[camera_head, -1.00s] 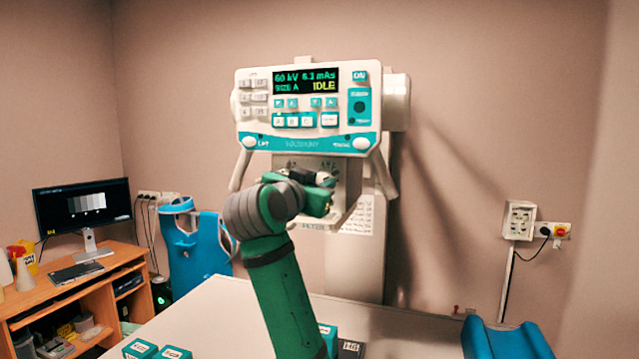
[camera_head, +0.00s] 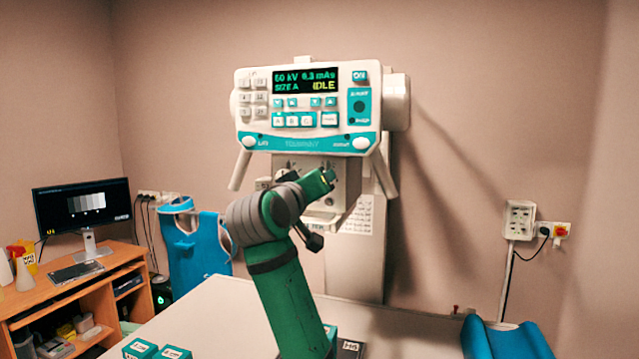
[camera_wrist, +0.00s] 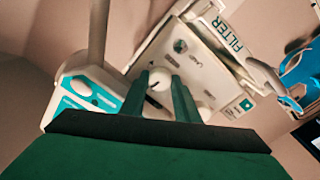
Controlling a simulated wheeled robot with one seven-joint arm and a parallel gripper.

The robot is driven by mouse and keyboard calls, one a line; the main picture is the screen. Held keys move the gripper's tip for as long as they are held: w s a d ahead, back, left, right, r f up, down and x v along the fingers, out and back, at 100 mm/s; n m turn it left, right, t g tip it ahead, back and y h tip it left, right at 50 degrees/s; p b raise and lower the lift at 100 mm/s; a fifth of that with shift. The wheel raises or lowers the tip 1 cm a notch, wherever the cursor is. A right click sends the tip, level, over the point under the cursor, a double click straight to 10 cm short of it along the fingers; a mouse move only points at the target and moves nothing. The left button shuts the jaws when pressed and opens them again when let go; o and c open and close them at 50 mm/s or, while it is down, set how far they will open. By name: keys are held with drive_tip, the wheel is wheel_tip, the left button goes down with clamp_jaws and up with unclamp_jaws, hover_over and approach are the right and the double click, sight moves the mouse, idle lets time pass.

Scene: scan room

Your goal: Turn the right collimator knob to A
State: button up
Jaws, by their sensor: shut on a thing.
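The collimator box (camera_head: 325,213) hangs under the console in the head view, and my gripper (camera_head: 328,178) is at the upper right of its front. My gripper hides the right knob there. In the wrist view, my two green fingers (camera_wrist: 160,90) stand on either side of the white right collimator knob (camera_wrist: 157,80), shut on it. The knob shows a dark mark; the letter it points to cannot be read. The panel's edge carries a FILTER label (camera_wrist: 229,36).
The console (camera_head: 305,105) above reads SIZE A and IDLE. Its white handles (camera_head: 384,176) hang down on both sides of the collimator. A pale table (camera_head: 225,303) lies below, with a blue cradle (camera_head: 500,338) at right. A desk with a monitor (camera_head: 82,210) stands at left.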

drive_tip(key=n, duration=0.6)
drive_tip(key=shift+d+f, duration=0.1)
idle(0.4)
drive_tip(key=o, duration=1)
drive_tip(key=shift+o, duration=0.2)
drive_tip(key=shift+y, duration=0.3)
drive_tip(key=v, duration=1.1)
drive_tip(key=shift+f, duration=0.15)
